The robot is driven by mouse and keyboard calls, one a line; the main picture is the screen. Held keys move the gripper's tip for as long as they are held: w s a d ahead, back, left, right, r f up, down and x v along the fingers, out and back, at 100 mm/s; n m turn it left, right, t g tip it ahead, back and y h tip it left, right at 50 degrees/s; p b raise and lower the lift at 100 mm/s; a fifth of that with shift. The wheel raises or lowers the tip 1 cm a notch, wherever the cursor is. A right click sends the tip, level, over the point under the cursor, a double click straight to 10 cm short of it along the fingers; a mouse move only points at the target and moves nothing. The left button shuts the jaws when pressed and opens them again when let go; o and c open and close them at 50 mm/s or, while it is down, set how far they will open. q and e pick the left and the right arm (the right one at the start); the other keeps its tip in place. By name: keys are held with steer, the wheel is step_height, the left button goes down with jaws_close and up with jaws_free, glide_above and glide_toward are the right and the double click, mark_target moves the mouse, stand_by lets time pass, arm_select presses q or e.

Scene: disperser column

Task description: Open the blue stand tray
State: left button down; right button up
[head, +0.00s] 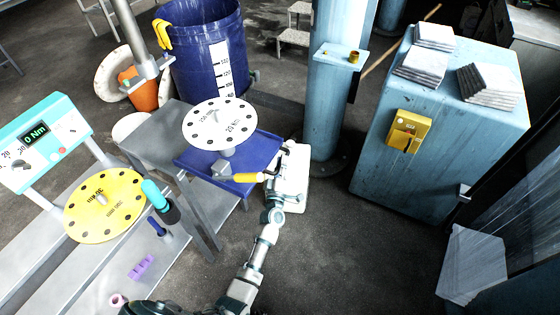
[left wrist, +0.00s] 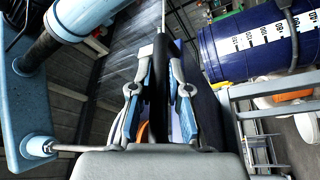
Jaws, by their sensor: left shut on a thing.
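The blue stand tray (head: 262,152) sits on the grey metal stand (head: 160,150), with a white round dial disc (head: 219,124) above it. A yellow handle (head: 246,178) shows at the tray's front. My left gripper (head: 270,174) is at the handle's right end and is shut on it. In the left wrist view, the two fingers of my left gripper (left wrist: 158,100) stand on either side of a dark upright part, and the hold itself is partly hidden. My right gripper is not in view.
A blue column (head: 335,100) stands just behind my left gripper. A blue cabinet (head: 440,130) with stacked slabs is at right, and a dark blue drum (head: 205,60) is behind the stand. The floor at lower middle is clear.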

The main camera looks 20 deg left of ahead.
arm_select(q)
steer(key=shift+s+f, duration=0.1)
steer(key=shift+f, duration=0.35)
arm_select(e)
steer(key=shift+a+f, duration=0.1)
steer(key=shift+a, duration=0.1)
arm_select(q)
steer(key=shift+d, duration=0.35)
steer(key=c, duration=1.4)
jaws_free()
steer(key=shift+d, duration=0.15)
steer(key=shift+a+r, duration=0.25)
steer(key=shift+a, duration=0.1)
steer(key=v, duration=1.1)
steer(key=shift+s, duration=0.4)
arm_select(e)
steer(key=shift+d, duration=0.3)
